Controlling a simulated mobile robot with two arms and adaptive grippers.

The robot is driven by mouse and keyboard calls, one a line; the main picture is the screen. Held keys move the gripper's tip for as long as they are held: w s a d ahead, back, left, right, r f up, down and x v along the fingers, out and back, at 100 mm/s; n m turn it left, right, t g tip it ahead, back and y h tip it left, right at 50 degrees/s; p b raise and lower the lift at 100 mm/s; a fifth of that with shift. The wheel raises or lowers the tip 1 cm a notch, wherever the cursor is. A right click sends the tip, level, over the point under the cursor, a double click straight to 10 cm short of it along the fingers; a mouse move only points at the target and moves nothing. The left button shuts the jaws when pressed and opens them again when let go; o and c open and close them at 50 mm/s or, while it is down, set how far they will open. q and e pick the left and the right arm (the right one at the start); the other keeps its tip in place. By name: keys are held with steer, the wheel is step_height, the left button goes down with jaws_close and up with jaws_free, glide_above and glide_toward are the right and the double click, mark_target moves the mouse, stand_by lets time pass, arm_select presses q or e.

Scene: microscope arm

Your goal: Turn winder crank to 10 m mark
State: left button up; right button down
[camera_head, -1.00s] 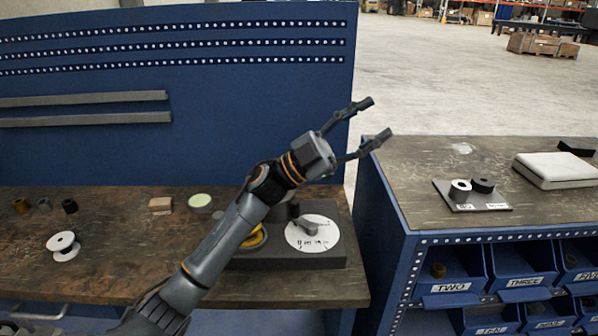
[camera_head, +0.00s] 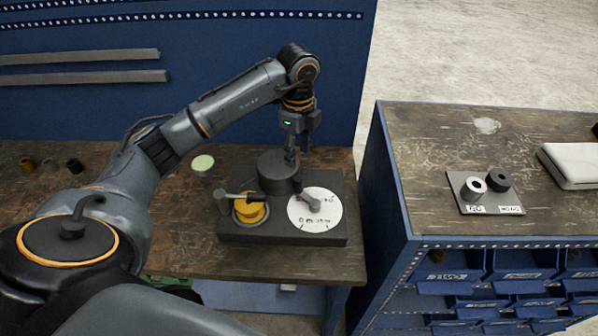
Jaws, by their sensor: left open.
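The winder has a dark rectangular base (camera_head: 270,236) on the bench. A yellow spool (camera_head: 250,211) sits at its left, with a grey crank arm (camera_head: 238,195) ending in a dark knob above it. A dark round drum (camera_head: 277,172) stands in the middle. At the right is a white dial (camera_head: 326,208) with small marks and a grey pointer (camera_head: 308,201); the marks are too small to read surely. My left gripper (camera_head: 297,160) is open and points down above the back of the winder, close to the drum; contact cannot be told. My right gripper is out of view.
A pale green disc (camera_head: 202,163) and small dark spools (camera_head: 74,166) lie left on the bench. A blue back panel (camera_head: 230,60) rises behind. Across a gap at right, a second bench (camera_head: 420,150) holds a plate with two cylinders (camera_head: 485,208).

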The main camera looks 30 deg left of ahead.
mark_target(298, 179)
arm_select(q)
step_height(298, 179, down, 9)
steer(key=shift+w+f+p, duration=0.1)
steer(key=shift+f+p, duration=0.05)
steer(key=shift+p, duration=1.1)
steer(key=shift+f, duration=0.5)
jaws_close()
